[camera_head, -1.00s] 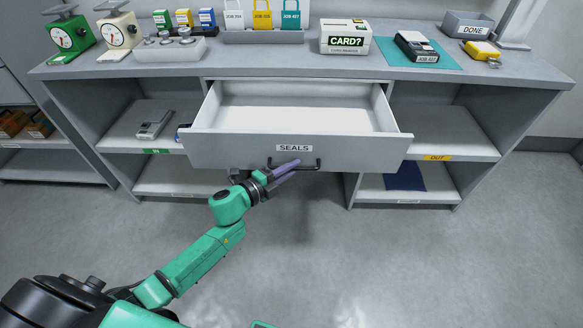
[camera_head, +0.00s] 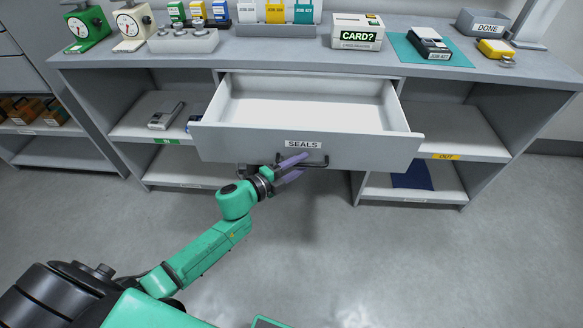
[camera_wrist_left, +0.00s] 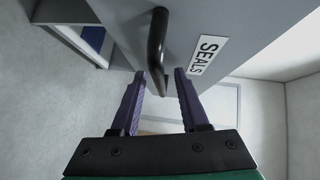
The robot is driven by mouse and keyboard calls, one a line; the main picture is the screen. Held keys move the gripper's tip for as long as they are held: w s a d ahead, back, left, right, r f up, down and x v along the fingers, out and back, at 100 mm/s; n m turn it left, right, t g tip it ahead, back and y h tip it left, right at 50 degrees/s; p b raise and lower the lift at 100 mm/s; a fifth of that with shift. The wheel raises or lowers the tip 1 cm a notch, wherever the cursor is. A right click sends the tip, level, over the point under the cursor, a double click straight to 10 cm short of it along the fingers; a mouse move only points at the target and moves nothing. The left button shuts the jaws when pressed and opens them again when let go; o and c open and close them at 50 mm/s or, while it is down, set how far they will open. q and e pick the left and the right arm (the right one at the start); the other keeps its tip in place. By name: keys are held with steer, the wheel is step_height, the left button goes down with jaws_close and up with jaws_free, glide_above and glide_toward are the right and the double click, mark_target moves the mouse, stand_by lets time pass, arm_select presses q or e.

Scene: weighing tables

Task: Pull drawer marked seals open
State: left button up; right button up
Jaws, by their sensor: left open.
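The drawer marked SEALS (camera_head: 303,156) stands pulled out from the bench in the head view, and its inside looks empty. Its dark bar handle (camera_head: 316,163) is on the front below the label. My left gripper (camera_head: 298,167) is at the left part of the handle with its purple fingers. In the left wrist view the fingers (camera_wrist_left: 158,85) are apart, and the end of the handle (camera_wrist_left: 158,50) lies between or just ahead of their tips. The SEALS label (camera_wrist_left: 207,55) shows beside it. I cannot tell whether the fingers touch the handle. My right gripper is out of view.
The bench top (camera_head: 290,57) holds scales (camera_head: 86,27), a CARD? box (camera_head: 356,31), a teal mat (camera_head: 459,60) and a DONE tray (camera_head: 482,22). Open shelves flank the drawer, with an OUT label (camera_head: 445,156) at right. The floor in front is clear.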

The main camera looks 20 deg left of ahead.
arm_select(q)
steer(key=v, duration=1.4)
steer(key=shift+s, duration=0.2)
steer(key=shift+a, duration=0.25)
steer(key=s+a+f+n+g+y+p, duration=0.1)
steer(key=s+a+f+n+y+p, duration=0.2)
steer(key=f, duration=0.5)
steer(key=s+a+f+n+g+y, duration=0.2)
steer(key=a+f+n, duration=0.2)
steer(key=f+n, duration=0.3)
steer(key=s+a+f+n+g+y+p, duration=0.1)
steer(key=s+a+f+n+y+p, duration=0.2)
steer(key=f, duration=0.6)
steer(key=s+d+f+n+g, duration=0.2)
steer(key=s+f+g, duration=0.1)
steer(key=s, duration=0.4)
steer(key=s+d+f+n+g+p, duration=0.1)
steer(key=s+d+f+n+g, duration=0.1)
steer(key=s+f, duration=0.4)
steer(key=s+d+f+n+g, duration=0.2)
steer(key=s+f+n+g, duration=0.1)
steer(key=s, duration=0.6)
step_height(320, 180, down, 2)
steer(key=shift+s+f+g, duration=0.1)
steer(key=shift+s+g, duration=0.2)
steer(key=shift+g, duration=0.2)
